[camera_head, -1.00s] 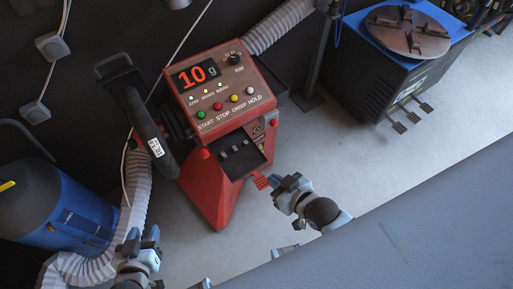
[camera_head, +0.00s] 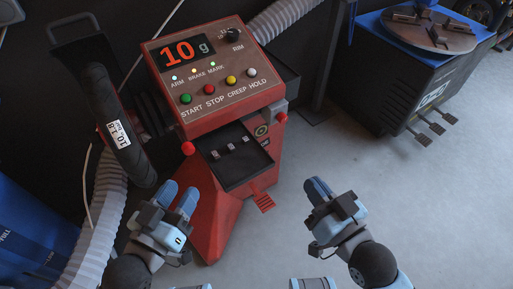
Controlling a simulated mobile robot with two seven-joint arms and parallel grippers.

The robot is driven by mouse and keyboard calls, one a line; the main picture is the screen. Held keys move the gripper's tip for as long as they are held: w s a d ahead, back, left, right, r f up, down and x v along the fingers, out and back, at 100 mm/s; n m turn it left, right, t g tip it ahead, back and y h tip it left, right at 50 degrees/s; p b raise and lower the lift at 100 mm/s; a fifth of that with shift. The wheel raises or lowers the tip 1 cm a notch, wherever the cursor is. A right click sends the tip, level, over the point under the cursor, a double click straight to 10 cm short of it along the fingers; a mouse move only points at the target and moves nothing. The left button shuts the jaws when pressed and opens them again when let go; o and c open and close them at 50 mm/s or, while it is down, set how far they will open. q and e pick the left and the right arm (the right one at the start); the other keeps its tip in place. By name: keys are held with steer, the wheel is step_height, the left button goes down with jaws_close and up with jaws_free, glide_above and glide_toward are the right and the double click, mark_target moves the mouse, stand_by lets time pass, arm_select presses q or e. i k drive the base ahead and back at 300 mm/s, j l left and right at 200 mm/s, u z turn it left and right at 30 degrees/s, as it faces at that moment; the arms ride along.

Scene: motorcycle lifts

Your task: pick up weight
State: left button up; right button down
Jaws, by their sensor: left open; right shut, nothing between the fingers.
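Several small grey metal weights (camera_head: 231,147) sit in a row in the black tray (camera_head: 244,172) on the front of the red balancing machine (camera_head: 205,115). They are small in the picture, and their markings cannot be read. My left gripper (camera_head: 178,197) is open and empty, left of and below the tray, in front of the machine's red body. My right gripper (camera_head: 318,188) is shut and empty, to the right of the tray over the floor. Neither gripper touches a weight. The machine's display (camera_head: 186,51) reads 10 g.
A tire (camera_head: 120,125) stands upright at the machine's left. A red pedal (camera_head: 263,202) sticks out at its base. A blue drum (camera_head: 35,235) and a pale hose (camera_head: 105,200) are at left. A black cabinet with a turntable (camera_head: 430,30) stands at upper right.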

mark_target(245, 140)
steer(key=i+l+u, duration=0.2)
steer(key=l, duration=0.15)
steer(key=i+l+u, duration=0.25)
steer(key=l, duration=0.15)
steer(key=l+u, duration=0.2)
steer(key=l, duration=0.15)
steer(key=i+l+u, duration=0.2)
steer(key=l, duration=0.25)
steer(key=l+u, duration=0.2)
steer(key=l, duration=0.25)
